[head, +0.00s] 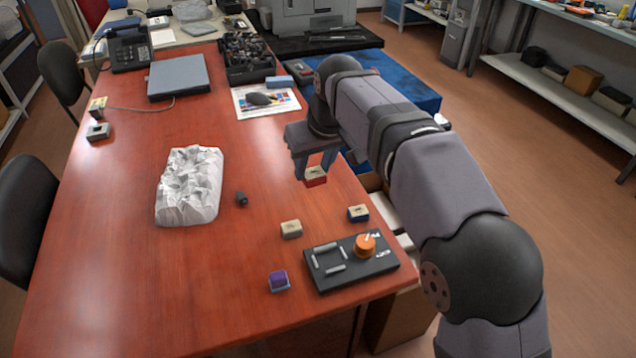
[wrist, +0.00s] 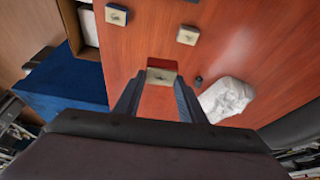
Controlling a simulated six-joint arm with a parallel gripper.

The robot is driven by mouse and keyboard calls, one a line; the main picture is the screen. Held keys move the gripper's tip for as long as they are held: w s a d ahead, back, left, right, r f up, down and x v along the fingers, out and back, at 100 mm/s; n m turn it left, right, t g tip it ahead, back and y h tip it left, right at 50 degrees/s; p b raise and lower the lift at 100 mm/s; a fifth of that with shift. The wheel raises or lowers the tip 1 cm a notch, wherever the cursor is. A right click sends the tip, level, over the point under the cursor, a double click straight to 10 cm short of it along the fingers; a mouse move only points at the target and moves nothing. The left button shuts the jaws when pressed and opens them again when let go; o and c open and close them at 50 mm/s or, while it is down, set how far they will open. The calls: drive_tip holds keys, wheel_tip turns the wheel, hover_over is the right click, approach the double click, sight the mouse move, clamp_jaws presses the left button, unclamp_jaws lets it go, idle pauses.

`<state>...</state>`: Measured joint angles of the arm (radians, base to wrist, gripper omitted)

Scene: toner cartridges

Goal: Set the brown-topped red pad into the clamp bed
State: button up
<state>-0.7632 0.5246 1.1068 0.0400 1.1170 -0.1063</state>
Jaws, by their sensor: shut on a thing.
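The red pad (head: 316,182) with a tan-brown top is between the fingers of my gripper (head: 315,168), right of the table's middle. In the wrist view the pad (wrist: 162,75) sits between the tips of my gripper (wrist: 160,88), which is shut on it. Whether its underside touches the table is hard to tell. The clamp bed (head: 380,267) is a black plate at the table's near right edge, with short grey bars around a bare spot and an orange knob (head: 364,245). It stands nearer the head camera than my gripper and is not visible in the wrist view.
A tan-topped blue block (head: 358,213) and a tan block (head: 291,229) stand just beyond the bed. A purple block (head: 278,281) lies left of it. A small dark cylinder (head: 242,199) and a crumpled white bag (head: 190,187) lie farther left.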

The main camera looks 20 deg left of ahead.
sight(312, 180)
drive_tip(key=s, duration=0.1)
drive_tip(key=s+d+b, duration=0.1)
drive_tip(key=shift+s+d+r, duration=0.3)
drive_tip(key=shift+s+r, duration=0.05)
drive_tip(key=s+d+f+b, duration=0.1)
drive_tip(key=s+d+f, duration=0.5)
drive_tip(key=shift+d+f+m, duration=0.15)
drive_tip(key=shift+d+m, duration=0.1)
drive_tip(key=shift+m, duration=0.15)
drive_tip(key=shift+f+b, duration=0.2)
drive_tip(key=shift+b, duration=0.1)
wheel_tip(312, 180, down, 3)
drive_tip(key=b, duration=0.3)
drive_tip(key=shift+f, duration=0.15)
drive_tip(key=shift+f+b, duration=0.6)
drive_tip(key=shift+f, duration=0.15)
drive_tip(key=shift+f, duration=0.95)
idle(1.2)
